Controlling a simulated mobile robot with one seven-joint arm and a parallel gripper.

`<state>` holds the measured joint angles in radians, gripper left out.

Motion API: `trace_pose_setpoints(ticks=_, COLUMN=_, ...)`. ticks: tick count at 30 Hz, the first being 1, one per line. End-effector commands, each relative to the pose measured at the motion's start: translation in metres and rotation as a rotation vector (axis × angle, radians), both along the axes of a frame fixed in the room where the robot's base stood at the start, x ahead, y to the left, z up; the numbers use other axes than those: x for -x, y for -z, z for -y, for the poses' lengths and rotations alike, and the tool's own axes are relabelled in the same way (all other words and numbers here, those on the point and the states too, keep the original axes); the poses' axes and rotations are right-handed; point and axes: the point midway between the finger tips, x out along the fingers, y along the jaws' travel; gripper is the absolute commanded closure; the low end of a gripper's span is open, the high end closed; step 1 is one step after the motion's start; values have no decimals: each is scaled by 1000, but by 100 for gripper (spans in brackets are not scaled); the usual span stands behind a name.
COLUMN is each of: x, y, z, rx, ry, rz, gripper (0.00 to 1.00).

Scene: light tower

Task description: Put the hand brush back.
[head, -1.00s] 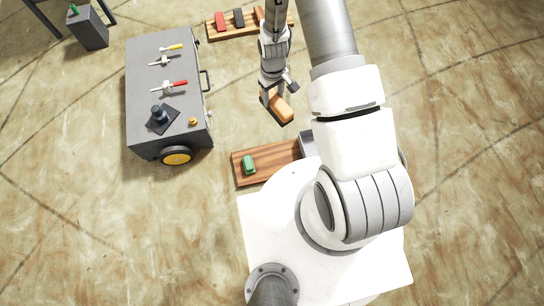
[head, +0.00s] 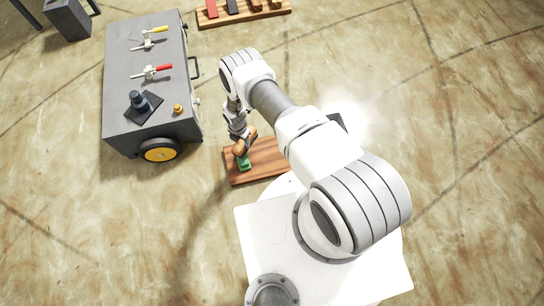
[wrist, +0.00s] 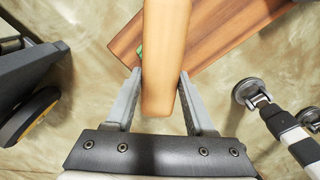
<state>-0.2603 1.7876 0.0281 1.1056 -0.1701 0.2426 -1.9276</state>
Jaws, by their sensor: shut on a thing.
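My gripper (head: 238,134) is shut on the hand brush (head: 241,147), a tan wooden piece, above the left part of a striped wooden board (head: 266,163). In the wrist view the brush's tan body (wrist: 166,50) runs up between the two grey fingers of my gripper (wrist: 160,92). I cannot tell whether brush and block touch. The brush's underside is hidden.
A grey wheeled cart (head: 118,80) with clamps, a dark knob on a plate and a yellow button stands to the left. A second wooden board (head: 232,17) with red and dark pieces lies at the back. Open floor lies between.

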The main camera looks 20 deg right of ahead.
Motion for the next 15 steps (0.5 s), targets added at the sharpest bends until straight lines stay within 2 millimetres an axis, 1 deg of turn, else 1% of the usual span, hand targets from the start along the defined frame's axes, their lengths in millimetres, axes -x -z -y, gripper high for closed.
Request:
trace_pose_setpoints(ticks=1, x=1, y=6, z=5, rx=1, ry=-7, rz=-1, gripper=100)
trace_pose_setpoints(ticks=4, x=6, y=17, z=21, rx=2, ry=-9, rz=-2, gripper=100)
trace_pose_setpoints(ticks=12, x=21, y=54, z=81, rx=1, ry=-3, rz=-3, gripper=100)
trace_pose_setpoints(ticks=15, x=25, y=64, z=98, rx=1, ry=-6, rz=-1, gripper=100)
